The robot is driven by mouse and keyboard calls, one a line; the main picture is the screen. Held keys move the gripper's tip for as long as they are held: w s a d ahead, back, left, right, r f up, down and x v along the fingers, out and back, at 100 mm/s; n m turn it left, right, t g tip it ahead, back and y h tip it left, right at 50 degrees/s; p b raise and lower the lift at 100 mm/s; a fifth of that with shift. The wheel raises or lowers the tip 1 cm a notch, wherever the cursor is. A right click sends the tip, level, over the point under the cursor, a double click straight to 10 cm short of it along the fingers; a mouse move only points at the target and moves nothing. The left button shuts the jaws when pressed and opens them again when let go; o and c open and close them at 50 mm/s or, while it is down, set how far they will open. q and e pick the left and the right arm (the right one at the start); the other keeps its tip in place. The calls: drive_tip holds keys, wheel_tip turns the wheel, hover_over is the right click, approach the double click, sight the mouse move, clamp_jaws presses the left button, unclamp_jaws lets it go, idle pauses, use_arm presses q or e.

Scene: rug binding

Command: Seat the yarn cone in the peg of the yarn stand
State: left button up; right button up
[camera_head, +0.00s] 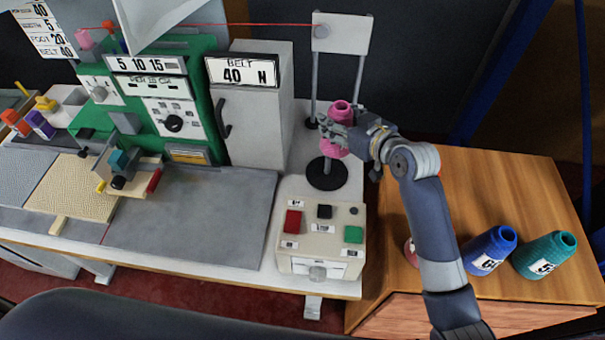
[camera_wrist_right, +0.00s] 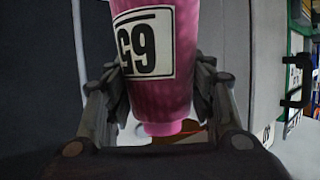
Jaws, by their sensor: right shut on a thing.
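A pink yarn cone (camera_head: 334,150) is held by my right gripper (camera_head: 338,130) over the yarn stand. The cone also shows in the right wrist view (camera_wrist_right: 165,80), with a white label reading 65 and the gripper fingers (camera_wrist_right: 160,100) on both sides of it. The yarn stand has a round black base (camera_head: 328,174) on the bench and posts behind that carry a white plate (camera_head: 341,33). The cone looks roughly upright above the base. The peg is hidden, so I cannot tell whether the cone is around it. My left gripper is not in view.
A wooden cabinet (camera_head: 500,185) at the right carries a blue cone (camera_head: 491,247), a teal cone (camera_head: 545,255) and another cone mostly behind my arm. A control box (camera_head: 321,245) stands in front of the stand. A grey cabinet (camera_head: 258,115) stands to its left.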

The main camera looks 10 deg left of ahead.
sight(330, 150)
drive_tip(key=shift+s+a+f, duration=0.1)
drive_tip(key=shift+a+f, duration=0.55)
drive_tip(key=shift+a, duration=0.15)
wheel_tip(330, 150, down, 4)
drive_tip(key=shift+f, duration=2.4)
drive_tip(key=shift+f, duration=0.15)
drive_tip(key=o, duration=1.3)
